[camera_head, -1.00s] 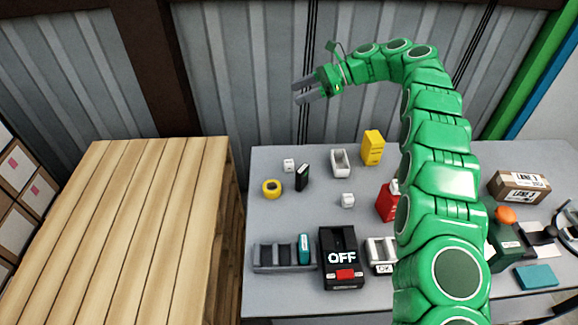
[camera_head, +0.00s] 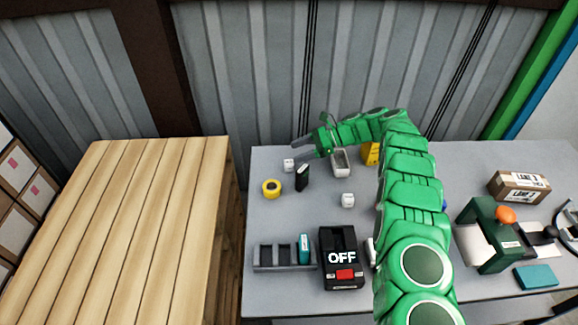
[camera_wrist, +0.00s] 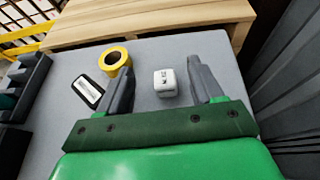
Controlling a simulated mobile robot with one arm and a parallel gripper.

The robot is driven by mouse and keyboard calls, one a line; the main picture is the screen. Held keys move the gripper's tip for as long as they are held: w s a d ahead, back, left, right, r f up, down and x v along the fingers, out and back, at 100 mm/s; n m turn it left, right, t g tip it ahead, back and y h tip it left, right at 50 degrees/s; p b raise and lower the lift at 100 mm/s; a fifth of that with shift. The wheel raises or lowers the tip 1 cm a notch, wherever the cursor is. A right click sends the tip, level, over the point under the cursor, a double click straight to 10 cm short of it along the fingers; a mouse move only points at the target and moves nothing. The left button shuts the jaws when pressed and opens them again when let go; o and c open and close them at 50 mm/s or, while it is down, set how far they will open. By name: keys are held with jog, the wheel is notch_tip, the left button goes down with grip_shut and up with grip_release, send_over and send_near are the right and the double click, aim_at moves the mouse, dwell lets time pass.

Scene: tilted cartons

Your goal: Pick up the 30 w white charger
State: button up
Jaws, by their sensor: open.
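A small white charger (camera_head: 289,164) stands on the far left part of the grey table in the head view. In the wrist view this white cube (camera_wrist: 165,84) has dark marks on its top, too small to read surely. My gripper (camera_head: 298,149) is open and empty, with its fingers pointing left above and close to the cube. In the wrist view the cube appears between the two fingers (camera_wrist: 158,68), not gripped. A second white cube (camera_head: 348,200) stands nearer the middle of the table; its label cannot be read.
A white tray (camera_head: 341,165) is under my arm. A black box marked OFF (camera_head: 341,260) and a slotted holder (camera_head: 272,257) stand in front. A wooden pallet surface (camera_head: 150,200) is left.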

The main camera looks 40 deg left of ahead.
aim_at(287, 162)
notch_tip(287, 162, down, 3)
jog(key=shift+f, duration=0.15)
jog(key=shift+x, duration=3.75)
jog(key=shift+c, duration=0.3)
jog(key=c, duration=1)
